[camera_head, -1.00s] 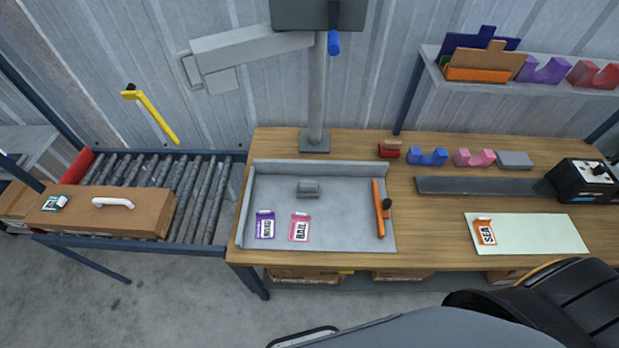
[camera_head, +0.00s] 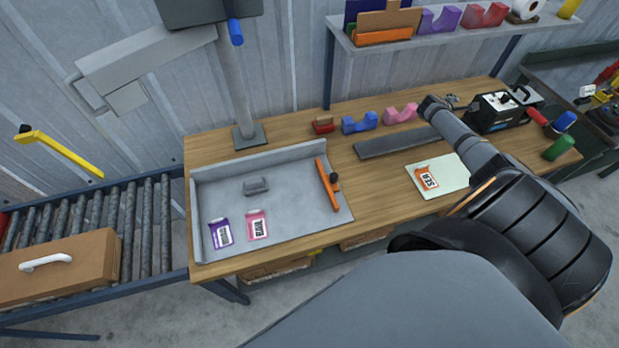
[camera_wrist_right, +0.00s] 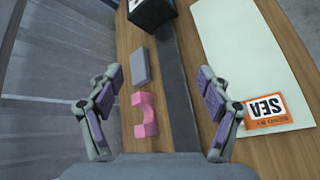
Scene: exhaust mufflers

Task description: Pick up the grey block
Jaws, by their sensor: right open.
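The grey block (camera_wrist_right: 140,66) lies on the wooden bench in the right wrist view, beside the pink cradle (camera_wrist_right: 146,115) and the long dark strip. In the head view my right arm seems to cover it. My right gripper (camera_wrist_right: 159,78) is open and empty. Its fingers show on either side of the block in the picture, with the bench some way beyond them. In the head view the right gripper (camera_head: 453,101) shows only as a small part past the arm. A smaller grey piece (camera_head: 256,186) sits in the grey tray (camera_head: 290,205). My left gripper is out of view.
The dark strip (camera_head: 385,143) runs beside the block. A black device (camera_head: 497,112) stands at the bench's right. A pale sheet with an orange SEA label (camera_head: 427,178) lies in front. Blue (camera_head: 360,123) and red cradles stand left of the pink one; a shelf (camera_head: 440,32) hangs behind.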

